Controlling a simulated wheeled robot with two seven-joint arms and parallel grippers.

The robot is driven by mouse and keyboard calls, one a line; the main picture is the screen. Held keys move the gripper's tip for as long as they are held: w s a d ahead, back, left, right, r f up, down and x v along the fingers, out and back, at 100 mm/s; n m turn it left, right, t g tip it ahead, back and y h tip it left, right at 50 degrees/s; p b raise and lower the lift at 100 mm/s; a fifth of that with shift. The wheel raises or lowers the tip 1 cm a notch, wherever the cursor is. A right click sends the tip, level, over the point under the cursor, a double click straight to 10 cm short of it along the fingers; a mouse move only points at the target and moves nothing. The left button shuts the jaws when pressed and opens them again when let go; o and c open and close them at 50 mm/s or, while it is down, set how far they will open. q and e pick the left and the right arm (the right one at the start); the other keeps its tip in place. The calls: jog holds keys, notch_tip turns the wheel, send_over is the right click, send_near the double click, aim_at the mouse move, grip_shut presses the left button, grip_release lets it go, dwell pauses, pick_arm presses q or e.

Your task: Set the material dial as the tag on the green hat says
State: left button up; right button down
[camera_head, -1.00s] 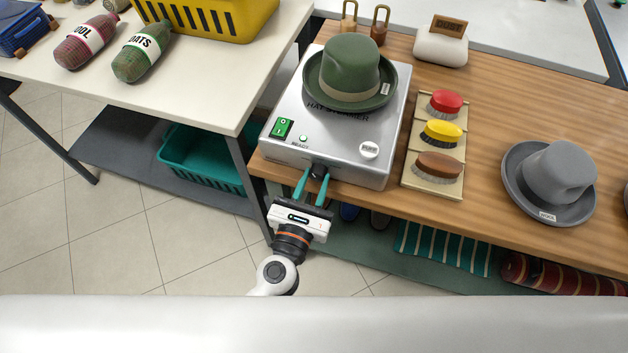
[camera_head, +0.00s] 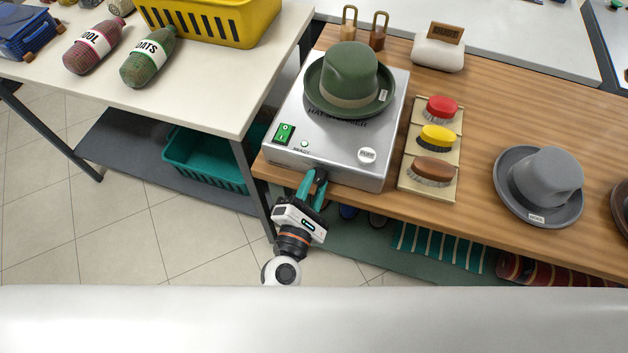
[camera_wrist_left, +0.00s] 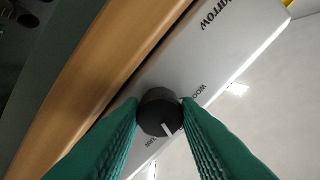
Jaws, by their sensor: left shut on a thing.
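The green hat (camera_head: 350,72) sits on top of the silver hat steamer (camera_head: 290,110). The material dial (camera_wrist_left: 157,110) is a black round knob with a white pointer line on the steamer's front face. In the left wrist view the pointer is toward the bottom of the picture. My left gripper (camera_head: 315,184) is shut on the dial, one green finger on each side. My right gripper is not in view.
A green power switch (camera_head: 284,132) and a ready lamp (camera_head: 304,143) are on the steamer's top. Three brushes (camera_head: 437,138) lie right of it, then a grey hat (camera_head: 545,180). A white table (camera_head: 200,95) with a yellow basket (camera_head: 215,25) stands at left.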

pick_arm(q)
jog(key=m+p, duration=0.2)
jog(key=m, duration=0.2)
jog(key=shift+r+m, duration=0.15)
jog(key=shift+m, duration=0.15)
jog(key=shift+m+p, duration=0.85)
jog(key=shift+m, duration=0.95)
jog(key=o, duration=1)
jog(key=shift+c, duration=0.2)
jog(key=b+v, duration=0.2)
jog(key=v, duration=1)
